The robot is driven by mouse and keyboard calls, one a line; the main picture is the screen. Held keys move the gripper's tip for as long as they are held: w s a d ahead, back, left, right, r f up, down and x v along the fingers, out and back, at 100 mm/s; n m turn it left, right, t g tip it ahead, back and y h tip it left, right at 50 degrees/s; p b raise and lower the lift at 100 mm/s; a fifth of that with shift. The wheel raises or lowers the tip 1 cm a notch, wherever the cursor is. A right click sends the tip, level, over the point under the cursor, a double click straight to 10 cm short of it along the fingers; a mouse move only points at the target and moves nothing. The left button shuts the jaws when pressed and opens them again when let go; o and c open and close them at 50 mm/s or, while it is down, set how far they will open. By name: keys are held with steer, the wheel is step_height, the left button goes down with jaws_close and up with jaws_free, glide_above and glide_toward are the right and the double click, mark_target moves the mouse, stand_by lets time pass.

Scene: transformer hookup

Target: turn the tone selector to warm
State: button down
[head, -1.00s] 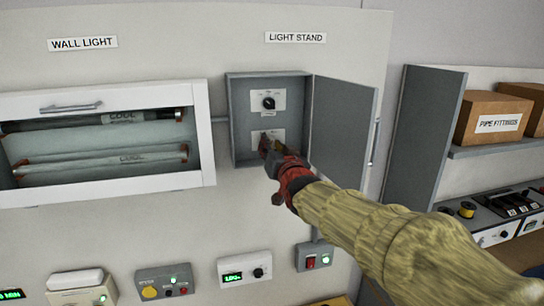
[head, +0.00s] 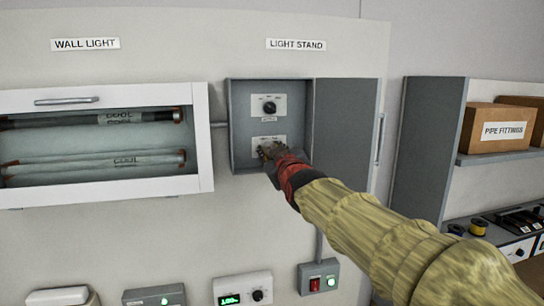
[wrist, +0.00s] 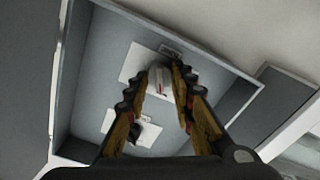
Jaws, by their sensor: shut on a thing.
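The open grey box (head: 240,125) under the "LIGHT STAND" sign holds two white dial plates. The upper plate carries a black knob (head: 269,107). The lower plate (head: 284,141) is largely covered by my gripper (head: 267,151); its lettering is too small to read. Which way the knob points cannot be told, and no "warm" marking is readable.
The box's door (head: 345,130) stands open at the right, beside my forearm. A white-framed wall light case (head: 205,150) with tubes marked "COOL" is at the left. Several small control units, one with a red switch (head: 314,285), line the wall below.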

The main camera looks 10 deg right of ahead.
steer(key=shift+n, duration=0.3)
steer(key=c, duration=1.6)
jaws_free()
steer(key=shift+o, duration=0.3)
steer(key=s, duration=1.2)
